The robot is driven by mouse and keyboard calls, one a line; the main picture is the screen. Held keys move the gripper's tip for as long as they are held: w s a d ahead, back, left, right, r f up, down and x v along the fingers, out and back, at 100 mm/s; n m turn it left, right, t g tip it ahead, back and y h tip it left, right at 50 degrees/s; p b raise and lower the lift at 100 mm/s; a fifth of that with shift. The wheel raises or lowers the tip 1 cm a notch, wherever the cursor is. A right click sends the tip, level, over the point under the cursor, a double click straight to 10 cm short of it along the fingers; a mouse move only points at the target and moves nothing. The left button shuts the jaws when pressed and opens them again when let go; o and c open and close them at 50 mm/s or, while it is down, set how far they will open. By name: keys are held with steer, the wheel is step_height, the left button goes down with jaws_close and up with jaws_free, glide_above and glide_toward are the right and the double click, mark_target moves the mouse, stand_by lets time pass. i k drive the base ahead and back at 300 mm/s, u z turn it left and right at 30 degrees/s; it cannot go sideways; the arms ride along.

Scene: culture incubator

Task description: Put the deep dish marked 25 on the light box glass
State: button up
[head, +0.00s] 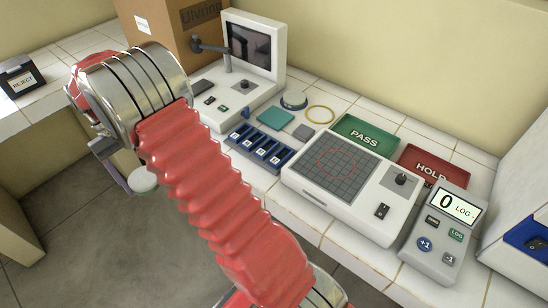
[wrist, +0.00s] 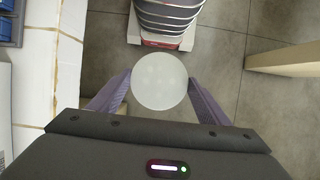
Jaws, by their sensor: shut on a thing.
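A round, whitish dish (wrist: 160,81) is held between the purple fingers of my gripper (wrist: 160,88) in the wrist view. In the head view the dish (head: 143,180) shows as a pale disc at the left, partly hidden by my arm. It is above the floor, off the bench's front edge. No number can be read on it. The light box (head: 401,215) stands on the white tiled bench, with a dark gridded glass (head: 340,166) bearing a red ring. Nothing stands on the glass.
A PASS tray (head: 365,137) and HOLD tray (head: 432,165) lie behind the light box; a LOG counter (head: 443,236) stands to its right. A blue rack (head: 259,147), a teal pad (head: 276,118) and a screen instrument (head: 249,45) are to its left. A REJECT bin (head: 21,79) is far left.

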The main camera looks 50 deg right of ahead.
mark_target(337, 163)
steer(key=z, duration=0.75)
steer(key=k, duration=0.6)
steer(key=z, duration=2.05)
steer(key=i, duration=0.1)
steer(key=u, duration=3.6)
